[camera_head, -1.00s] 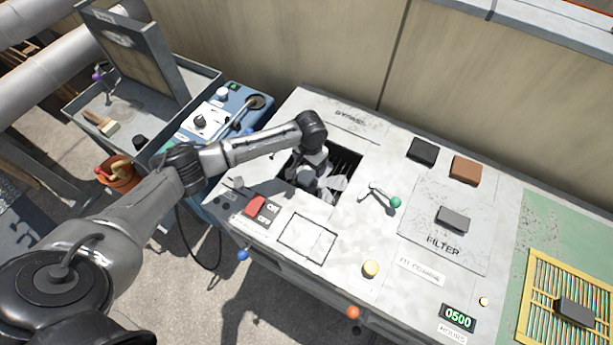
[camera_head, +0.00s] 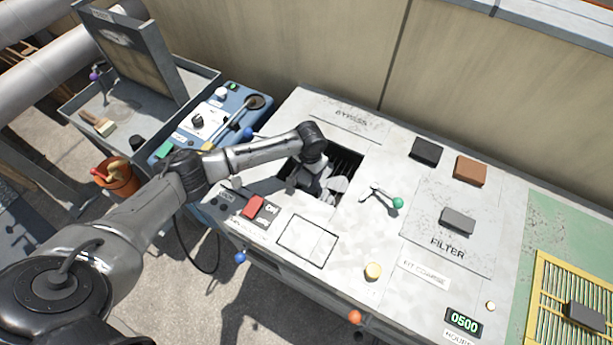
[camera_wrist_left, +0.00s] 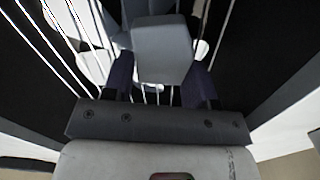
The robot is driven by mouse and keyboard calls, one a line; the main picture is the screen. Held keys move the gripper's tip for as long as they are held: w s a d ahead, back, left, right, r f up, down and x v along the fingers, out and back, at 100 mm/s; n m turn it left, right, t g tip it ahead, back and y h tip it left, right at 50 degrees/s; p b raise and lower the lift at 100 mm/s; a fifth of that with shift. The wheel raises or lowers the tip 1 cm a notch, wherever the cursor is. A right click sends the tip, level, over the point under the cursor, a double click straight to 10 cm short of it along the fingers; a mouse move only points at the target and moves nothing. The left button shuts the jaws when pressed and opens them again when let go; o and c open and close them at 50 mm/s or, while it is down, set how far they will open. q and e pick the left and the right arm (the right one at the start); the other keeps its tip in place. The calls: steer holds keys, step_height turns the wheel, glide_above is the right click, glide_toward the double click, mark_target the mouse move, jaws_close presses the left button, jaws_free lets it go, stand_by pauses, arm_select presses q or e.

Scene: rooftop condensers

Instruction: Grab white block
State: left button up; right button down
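A pale grey-white block (camera_wrist_left: 162,50) lies between the two dark fingers of my left gripper (camera_wrist_left: 160,78) in the left wrist view. The fingers sit close against its two sides; whether they press on it I cannot tell. Other whitish pieces (camera_wrist_left: 92,20) show behind it, above thin metal rods. In the head view my left gripper (camera_head: 318,180) reaches down into the dark square opening (camera_head: 346,162) of the console, and whitish shapes around it are hard to tell apart. My right gripper is out of view.
The opening sits in a worn white console (camera_head: 345,225) with a green-knobbed lever (camera_head: 397,203) at its right. Black (camera_head: 426,150), brown (camera_head: 470,169) and grey (camera_head: 458,221) blocks lie farther right. A blue control box (camera_head: 215,120) stands at the left.

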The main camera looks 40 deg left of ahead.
arm_select(q)
steer(key=c, duration=0.4)
